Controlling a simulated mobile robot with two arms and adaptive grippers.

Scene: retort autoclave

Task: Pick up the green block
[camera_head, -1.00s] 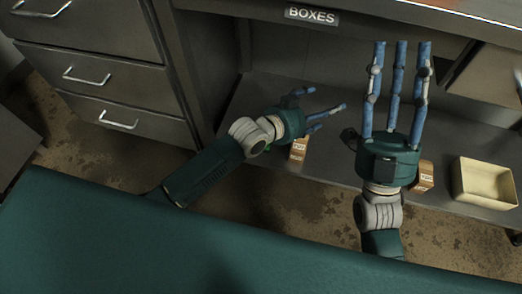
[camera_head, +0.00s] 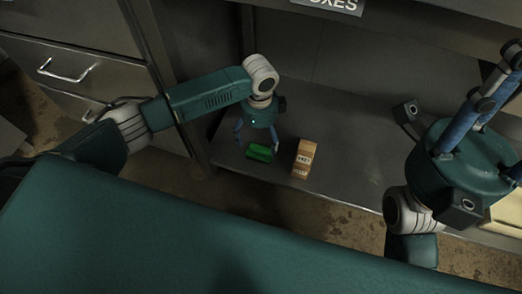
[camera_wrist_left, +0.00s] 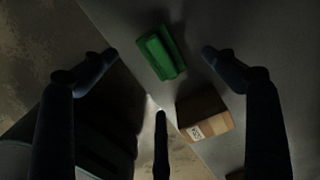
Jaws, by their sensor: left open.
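The green block (camera_head: 260,153) lies on the grey lower shelf near its front edge, left of a small cardboard box (camera_head: 303,157). My left gripper (camera_head: 257,142) points down above and just behind the block, fingers spread and empty. In the left wrist view the green block (camera_wrist_left: 160,53) shows between and beyond the two side fingers of the left gripper (camera_wrist_left: 160,72), not touched as far as I can see. The third finger points toward it from below. My right gripper (camera_head: 492,82) is at the right, fingers upright and apart, partly cut off by the picture edge.
The cardboard box also shows in the left wrist view (camera_wrist_left: 205,117), close to the right finger. A cream bin (camera_head: 508,212) is partly hidden behind my right gripper. A drawer cabinet (camera_head: 75,50) stands at left. The shelf (camera_head: 345,170) is bare right of the box.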

